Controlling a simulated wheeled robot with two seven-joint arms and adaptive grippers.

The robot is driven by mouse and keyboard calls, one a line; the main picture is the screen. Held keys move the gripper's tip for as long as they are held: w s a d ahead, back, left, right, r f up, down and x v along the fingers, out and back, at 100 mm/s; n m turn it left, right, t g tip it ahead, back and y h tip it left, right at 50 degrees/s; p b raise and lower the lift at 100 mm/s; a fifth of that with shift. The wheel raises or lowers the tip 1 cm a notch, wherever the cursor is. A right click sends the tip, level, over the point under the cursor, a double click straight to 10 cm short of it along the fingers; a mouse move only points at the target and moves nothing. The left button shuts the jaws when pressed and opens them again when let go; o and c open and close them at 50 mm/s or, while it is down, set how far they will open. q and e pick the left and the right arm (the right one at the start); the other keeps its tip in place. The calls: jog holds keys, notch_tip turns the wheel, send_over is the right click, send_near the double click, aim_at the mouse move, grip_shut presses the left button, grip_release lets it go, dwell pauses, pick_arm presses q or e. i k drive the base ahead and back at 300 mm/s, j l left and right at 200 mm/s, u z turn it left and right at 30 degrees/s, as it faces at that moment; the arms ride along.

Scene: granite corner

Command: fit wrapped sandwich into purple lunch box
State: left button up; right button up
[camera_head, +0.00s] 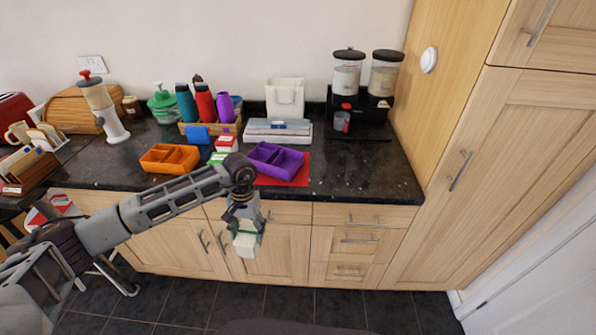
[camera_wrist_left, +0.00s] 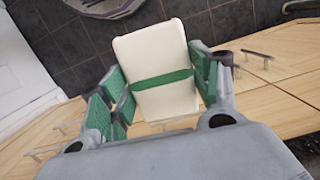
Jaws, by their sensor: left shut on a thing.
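The wrapped sandwich (camera_head: 245,243) is a cream block with a green band. My left gripper (camera_head: 244,226) is shut on it and holds it in the air in front of the counter's front edge, below counter height in the head picture. In the left wrist view the sandwich (camera_wrist_left: 160,62) sits between the green finger pads of the left gripper (camera_wrist_left: 158,90). The purple lunch box (camera_head: 278,160) lies open on a red mat (camera_head: 296,178) on the counter, above and to the right of the gripper. It has compartments inside. My right gripper is not in view.
An orange divided box (camera_head: 170,158) stands left of the purple one. A red-and-white carton (camera_head: 226,144) and a blue item (camera_head: 198,135) are between and behind them. A white stack (camera_head: 278,131) and a black dispenser (camera_head: 360,122) stand behind. The counter at right (camera_head: 360,175) is clear.

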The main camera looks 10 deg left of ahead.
aim_at(281, 163)
jog(key=l+u, duration=0.15)
jog(key=l, duration=1.05)
jog(key=k+l+u, duration=0.15)
jog(key=l, duration=1.05)
jog(key=i, duration=0.05)
